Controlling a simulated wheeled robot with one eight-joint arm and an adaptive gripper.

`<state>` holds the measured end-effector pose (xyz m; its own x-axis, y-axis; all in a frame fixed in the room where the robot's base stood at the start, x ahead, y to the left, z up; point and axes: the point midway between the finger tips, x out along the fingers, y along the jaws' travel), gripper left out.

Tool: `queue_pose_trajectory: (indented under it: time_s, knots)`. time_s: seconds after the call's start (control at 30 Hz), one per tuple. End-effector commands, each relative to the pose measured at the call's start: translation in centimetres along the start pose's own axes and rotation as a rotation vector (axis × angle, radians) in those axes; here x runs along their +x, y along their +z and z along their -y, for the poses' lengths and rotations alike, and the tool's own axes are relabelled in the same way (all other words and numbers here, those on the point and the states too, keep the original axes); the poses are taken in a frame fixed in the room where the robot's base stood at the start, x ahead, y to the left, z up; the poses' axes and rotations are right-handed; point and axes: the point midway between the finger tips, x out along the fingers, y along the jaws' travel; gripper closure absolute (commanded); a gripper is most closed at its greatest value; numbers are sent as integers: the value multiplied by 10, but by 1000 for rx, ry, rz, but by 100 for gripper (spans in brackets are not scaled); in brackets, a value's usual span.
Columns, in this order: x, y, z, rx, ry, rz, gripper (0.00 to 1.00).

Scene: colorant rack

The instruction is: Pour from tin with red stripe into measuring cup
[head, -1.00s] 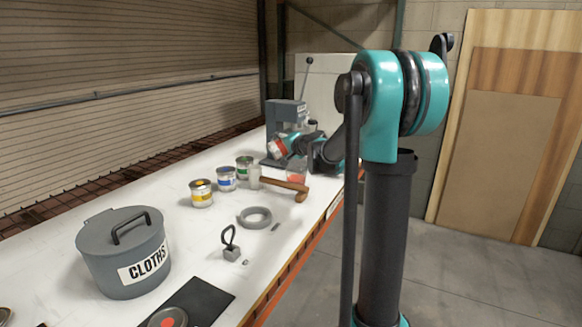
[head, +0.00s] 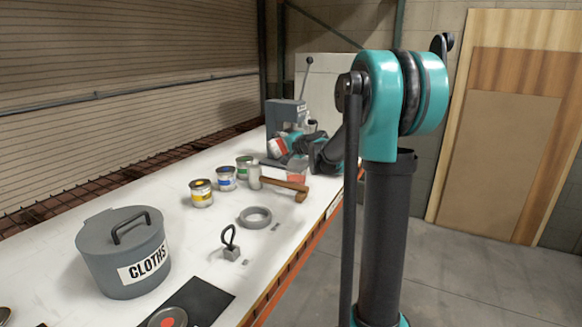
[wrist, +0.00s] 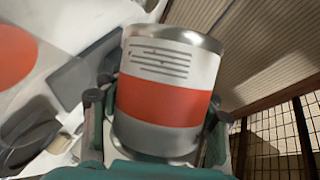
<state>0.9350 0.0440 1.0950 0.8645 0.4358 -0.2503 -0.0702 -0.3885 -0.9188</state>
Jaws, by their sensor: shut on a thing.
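The tin with the red stripe (wrist: 165,103) is held in my gripper (wrist: 158,118), with a finger on each side of it. In the head view the tin (head: 278,147) is tilted, in front of the grey press. My gripper (head: 297,160) is partly hidden there by my own arm. The clear measuring cup (head: 296,174) stands on the bench just below the gripper and has red in it. Whether paint is running from the tin cannot be seen. A red round patch (wrist: 12,55) at the left of the wrist view cannot be identified surely.
Green (head: 244,168), blue (head: 226,178) and yellow (head: 201,194) striped tins stand left of the cup. A grey ring (head: 255,217), a small weight (head: 231,252) and a CLOTHS bin (head: 125,255) are nearer.

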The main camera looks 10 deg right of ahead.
Motion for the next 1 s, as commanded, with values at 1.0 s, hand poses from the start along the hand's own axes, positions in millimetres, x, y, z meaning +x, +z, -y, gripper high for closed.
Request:
queue_pose_trajectory:
  time_s: [1.0]
  knots:
    - [-1, -2, 2, 55, -22, 7, 85]
